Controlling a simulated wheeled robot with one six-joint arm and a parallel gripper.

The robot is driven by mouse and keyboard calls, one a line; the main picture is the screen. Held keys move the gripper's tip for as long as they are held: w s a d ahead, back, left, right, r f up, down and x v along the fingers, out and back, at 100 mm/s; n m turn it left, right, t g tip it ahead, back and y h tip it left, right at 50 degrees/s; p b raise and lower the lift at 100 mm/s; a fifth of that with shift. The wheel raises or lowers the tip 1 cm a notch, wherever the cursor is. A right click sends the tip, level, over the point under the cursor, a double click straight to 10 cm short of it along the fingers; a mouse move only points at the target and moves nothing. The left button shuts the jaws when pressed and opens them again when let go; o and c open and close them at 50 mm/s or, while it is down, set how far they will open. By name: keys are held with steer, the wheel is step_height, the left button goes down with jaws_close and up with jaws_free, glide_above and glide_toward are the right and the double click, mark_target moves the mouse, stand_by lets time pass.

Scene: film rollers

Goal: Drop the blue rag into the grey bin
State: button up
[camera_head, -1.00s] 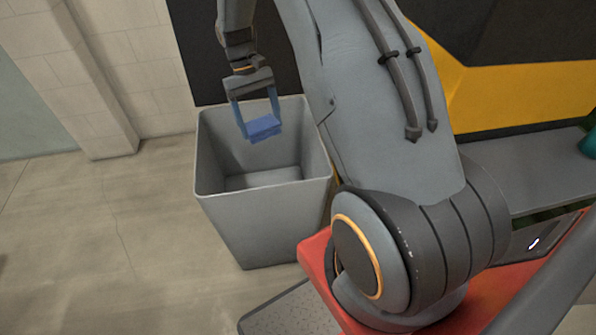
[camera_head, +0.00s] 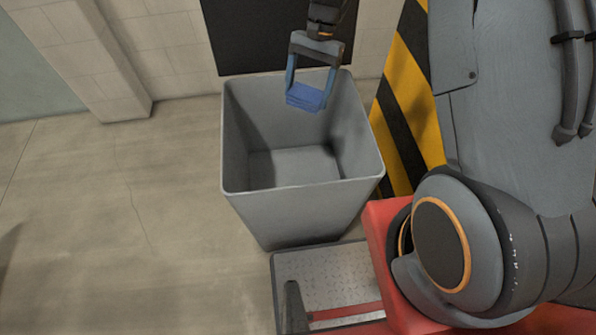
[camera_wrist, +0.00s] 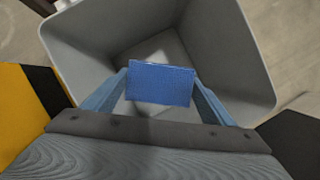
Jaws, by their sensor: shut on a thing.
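The blue rag (camera_head: 305,97) is a small folded block held between the blue fingers of my gripper (camera_head: 308,92). In the wrist view the rag (camera_wrist: 161,83) sits between the two fingertips of my gripper (camera_wrist: 160,88), with the bin's inside behind it. The grey bin (camera_head: 300,212) stands upright on the floor, open at the top, and its visible floor is empty. The rag hangs over the bin's opening, toward the back rim. In the wrist view the bin's rim (camera_wrist: 262,62) surrounds the rag on the far sides. The exact height of the rag above the rim is hard to tell.
A yellow and black striped panel (camera_head: 408,100) stands close to the right of the bin. A dark panel (camera_head: 240,40) and pale block wall (camera_head: 170,55) are behind. The concrete floor (camera_head: 120,220) to the left is clear.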

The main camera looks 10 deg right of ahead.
steer(key=shift+s+a+f+m, duration=0.1)
steer(key=shift+a+f+m, duration=0.15)
steer(key=shift+a, duration=0.2)
steer(key=shift+s+a+f+m, duration=0.1)
steer(key=shift+a+f+m, duration=0.05)
steer(key=shift+a+m, duration=0.25)
step_height(320, 180, down, 6)
steer(key=b, duration=0.4)
steer(key=shift+a+r+b, duration=0.1)
steer(key=shift+b, duration=0.2)
steer(key=o, duration=1.1)
